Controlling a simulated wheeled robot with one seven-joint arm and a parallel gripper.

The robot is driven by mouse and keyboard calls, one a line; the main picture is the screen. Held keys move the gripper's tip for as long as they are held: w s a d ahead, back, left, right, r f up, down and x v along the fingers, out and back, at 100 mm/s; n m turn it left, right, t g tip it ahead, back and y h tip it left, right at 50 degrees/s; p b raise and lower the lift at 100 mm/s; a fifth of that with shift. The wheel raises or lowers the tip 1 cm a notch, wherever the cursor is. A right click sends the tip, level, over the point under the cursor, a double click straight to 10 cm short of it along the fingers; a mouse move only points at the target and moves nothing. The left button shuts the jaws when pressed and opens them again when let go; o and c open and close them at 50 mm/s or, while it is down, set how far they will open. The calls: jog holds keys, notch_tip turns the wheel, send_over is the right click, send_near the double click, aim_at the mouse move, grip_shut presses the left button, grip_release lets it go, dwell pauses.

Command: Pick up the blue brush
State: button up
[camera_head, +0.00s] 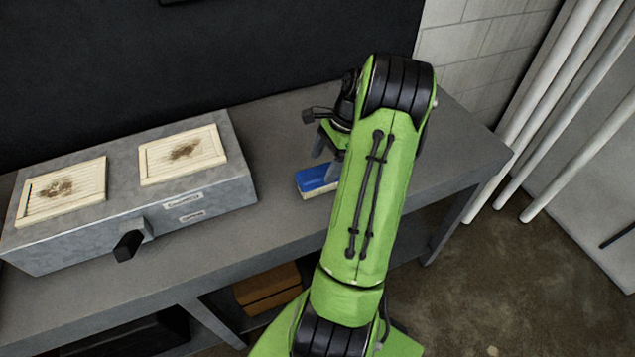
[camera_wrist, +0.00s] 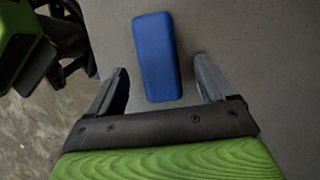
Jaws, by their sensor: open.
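The blue brush (camera_head: 317,178) lies on the grey bench, partly hidden behind my green arm in the head view. It has a blue top and a pale lower part. In the wrist view the brush (camera_wrist: 156,57) shows as a blue block, its near end between the two fingers. My gripper (camera_wrist: 160,80) is open, with one finger on each side of the brush and a visible gap to both. In the head view my gripper (camera_head: 328,145) is above and just behind the brush, partly hidden by my arm.
A grey metal box (camera_head: 120,210) with two cream vent panels and a black knob stands on the bench (camera_head: 275,130) to the left. A dark wall rises behind. White pipes (camera_head: 560,110) lean at the right. A brown box (camera_head: 268,290) sits on the lower shelf.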

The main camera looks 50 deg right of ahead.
aim_at(315, 181)
jog(key=b+x, duration=0.2)
jog(key=x, duration=0.5)
jog(key=shift+s+f, duration=0.1)
jog(key=c, duration=1.1)
notch_tip(315, 181, up, 10)
jog(key=p, duration=0.3)
